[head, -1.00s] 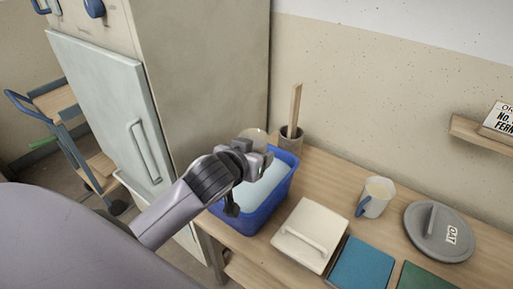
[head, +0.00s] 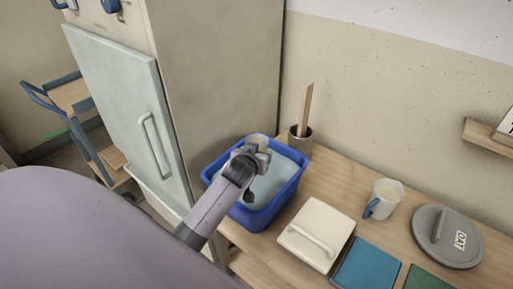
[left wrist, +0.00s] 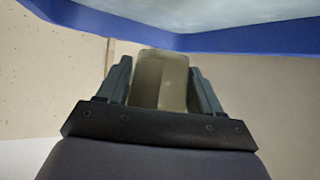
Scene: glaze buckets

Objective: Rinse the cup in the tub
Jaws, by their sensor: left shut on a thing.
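The blue tub (head: 262,217) stands at the left end of the wooden table and holds pale bluish water (head: 276,181). My left gripper (head: 257,154) is over the back left part of the tub, shut on a translucent beige cup (head: 258,141). My arm and gripper hide part of the cup and tub in the head view. In the left wrist view, the cup (left wrist: 160,80) sits between both fingers and the tub's blue rim (left wrist: 130,27) crosses the top. I cannot tell whether the cup touches the water. My right gripper is not in view.
A pot (head: 300,138) with a wooden stick stands behind the tub. A cream lidded box (head: 316,232), a mug (head: 384,200) and a grey round lid (head: 447,236) are to the right. A tall cabinet (head: 215,90) rises close on the left.

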